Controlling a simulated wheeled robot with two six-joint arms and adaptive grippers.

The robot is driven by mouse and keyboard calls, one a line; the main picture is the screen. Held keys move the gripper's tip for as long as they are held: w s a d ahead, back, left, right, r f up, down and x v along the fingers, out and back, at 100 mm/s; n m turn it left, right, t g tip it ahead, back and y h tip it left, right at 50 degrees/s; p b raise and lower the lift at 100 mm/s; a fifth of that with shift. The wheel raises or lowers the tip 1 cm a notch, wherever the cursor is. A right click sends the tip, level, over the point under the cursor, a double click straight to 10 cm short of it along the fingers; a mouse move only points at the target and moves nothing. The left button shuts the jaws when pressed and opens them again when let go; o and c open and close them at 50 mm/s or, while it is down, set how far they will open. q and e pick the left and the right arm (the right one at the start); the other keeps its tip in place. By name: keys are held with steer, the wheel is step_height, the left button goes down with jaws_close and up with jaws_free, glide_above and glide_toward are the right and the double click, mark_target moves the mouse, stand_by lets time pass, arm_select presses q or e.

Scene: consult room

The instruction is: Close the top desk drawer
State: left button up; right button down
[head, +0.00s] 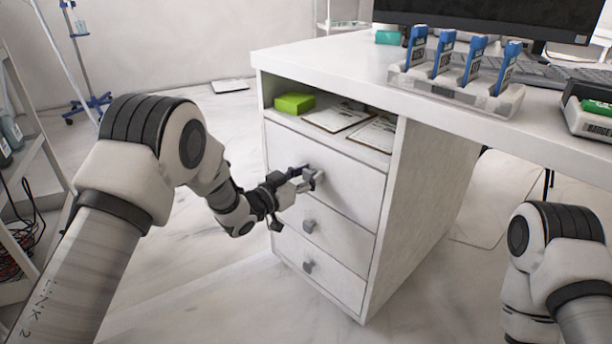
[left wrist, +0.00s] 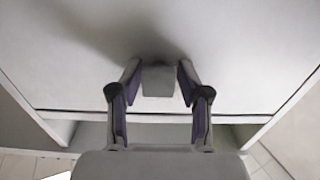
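The white desk's top drawer (head: 345,185) has a grey knob (head: 318,176) and sits under an open shelf. Its front looks nearly level with the cabinet; I cannot tell if a small gap is left. My left gripper (head: 307,180) is at this knob. In the left wrist view, the two fingers of my left gripper (left wrist: 158,75) stand on either side of the square knob (left wrist: 158,82), very close to it. Whether they press on it is unclear. The drawer front (left wrist: 240,65) fills most of that view. My right gripper is not in view; only part of my right arm shows.
Two lower drawers have grey knobs (head: 309,226). The open shelf holds a green box (head: 294,103) and clipboards (head: 338,116). The desktop (head: 330,65) carries a rack with blue-topped items (head: 455,92) and a monitor. A shelf unit stands at the left. Floor in front of the drawers is clear.

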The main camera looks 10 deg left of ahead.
arm_select(q)
steer(key=shift+d, duration=0.15)
steer(key=v, duration=1.2)
